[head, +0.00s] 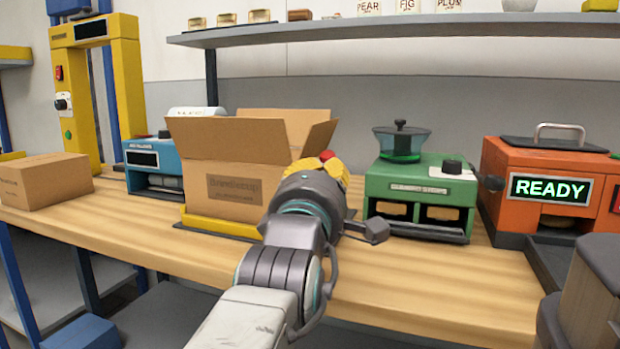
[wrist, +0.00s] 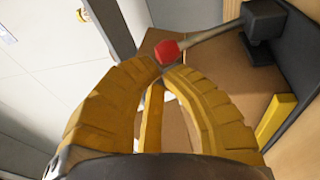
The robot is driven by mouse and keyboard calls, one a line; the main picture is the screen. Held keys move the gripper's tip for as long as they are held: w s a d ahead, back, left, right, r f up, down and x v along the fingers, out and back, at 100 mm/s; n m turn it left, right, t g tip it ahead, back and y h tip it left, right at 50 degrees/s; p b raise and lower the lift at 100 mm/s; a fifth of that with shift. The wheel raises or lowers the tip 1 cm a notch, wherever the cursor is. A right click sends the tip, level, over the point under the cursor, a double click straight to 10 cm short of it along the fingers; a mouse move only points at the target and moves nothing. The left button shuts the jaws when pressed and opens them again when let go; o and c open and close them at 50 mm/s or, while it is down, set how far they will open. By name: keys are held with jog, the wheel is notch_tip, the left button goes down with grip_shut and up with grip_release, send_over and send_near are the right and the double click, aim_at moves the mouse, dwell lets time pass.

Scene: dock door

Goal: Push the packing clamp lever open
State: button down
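The packing clamp lever shows in the wrist view as a grey rod (wrist: 212,33) with a red knob (wrist: 168,52) at its end. The rod runs to a black pivot block (wrist: 265,20) at the upper right. In the head view only the red knob (head: 326,155) shows, just past my gripper (head: 328,166); my gripper hides the rod. In the wrist view the yellow fingers of my gripper (wrist: 162,70) curve together, tips nearly meeting. The knob is right at the fingertips; I cannot tell whether they touch. An open cardboard carton (head: 235,184) stands left of my gripper, in a yellow holder (head: 215,226).
A green machine (head: 420,185) stands close right of my gripper, and an orange machine (head: 540,165) reading READY is farther right. A blue machine (head: 150,160) and a closed box (head: 45,180) are left. A shelf (head: 370,30) runs above. The front bench top (head: 420,285) is clear.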

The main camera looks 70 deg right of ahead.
aim_at(328, 157)
jog(key=shift+b+x, duration=1.45)
jog(key=shift+x, duration=0.25)
